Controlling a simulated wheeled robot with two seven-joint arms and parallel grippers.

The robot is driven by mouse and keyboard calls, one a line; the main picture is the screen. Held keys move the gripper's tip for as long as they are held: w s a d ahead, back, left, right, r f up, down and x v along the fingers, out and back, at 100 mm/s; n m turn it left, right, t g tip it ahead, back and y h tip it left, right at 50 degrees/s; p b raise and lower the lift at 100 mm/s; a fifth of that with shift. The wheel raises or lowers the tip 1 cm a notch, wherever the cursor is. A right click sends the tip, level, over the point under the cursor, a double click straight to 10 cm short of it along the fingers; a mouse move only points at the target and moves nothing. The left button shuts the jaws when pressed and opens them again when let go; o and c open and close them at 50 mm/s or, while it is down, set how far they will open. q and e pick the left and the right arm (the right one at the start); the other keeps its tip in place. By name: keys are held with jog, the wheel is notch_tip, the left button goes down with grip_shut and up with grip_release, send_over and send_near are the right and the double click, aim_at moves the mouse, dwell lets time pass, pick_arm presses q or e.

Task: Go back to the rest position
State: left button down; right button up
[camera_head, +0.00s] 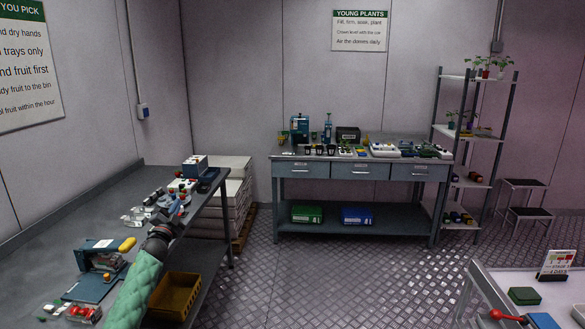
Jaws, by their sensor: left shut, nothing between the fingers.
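My left arm, in a pale green sleeve, reaches up from the bottom left in the head view. My left gripper (177,203) is small and far off, over the grey bench (62,232) on the left. Its fingers are shut and hold nothing. It is close in the picture to small red, white and dark items on the bench; I cannot tell whether it touches any. My right gripper is not in view.
A yellow crate (174,296) sits low beside my left arm. A blue-grey device (98,272) stands on the left bench. A drawer workbench (362,171) and a plant rack (470,148) stand at the back. A table (490,282) is at right; patterned floor between is clear.

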pick_arm(q)
jog(key=a+f+n+g+y, duration=0.3)
jog(key=f+n+g, duration=0.2)
jog(key=f+n, duration=0.15)
jog(key=a+f+n+g+y, duration=0.3)
jog(key=f+n+g, duration=0.15)
jog(key=f, duration=0.35)
jog(key=s+d+f+g+h, duration=0.15)
jog(key=s+d+f, duration=0.35)
jog(key=s+f, duration=0.7)
jog(key=s+d+f+g, duration=0.3)
jog(key=s+f, duration=0.5)
jog(key=f, duration=0.9)
jog(key=s+d+f+g+h, duration=0.1)
jog(key=s+d+f, duration=0.5)
jog(key=s+f, duration=0.6)
jog(key=s+d+f+g, duration=0.1)
jog(key=s+d+f, duration=0.3)
jog(key=s+f, duration=0.4)
jog(key=s+d+f+g+h+b, duration=0.1)
jog(key=s+d+f, duration=0.4)
jog(key=s, duration=1.5)
jog(key=s+d+f+g, duration=0.3)
jog(key=s+f, duration=0.8)
jog(key=s, duration=0.4)
jog(key=shift+d+f+b, duration=0.25)
jog(key=shift+d+b, duration=0.1)
jog(key=shift+d, duration=0.45)
jog(key=shift+h, duration=0.25)
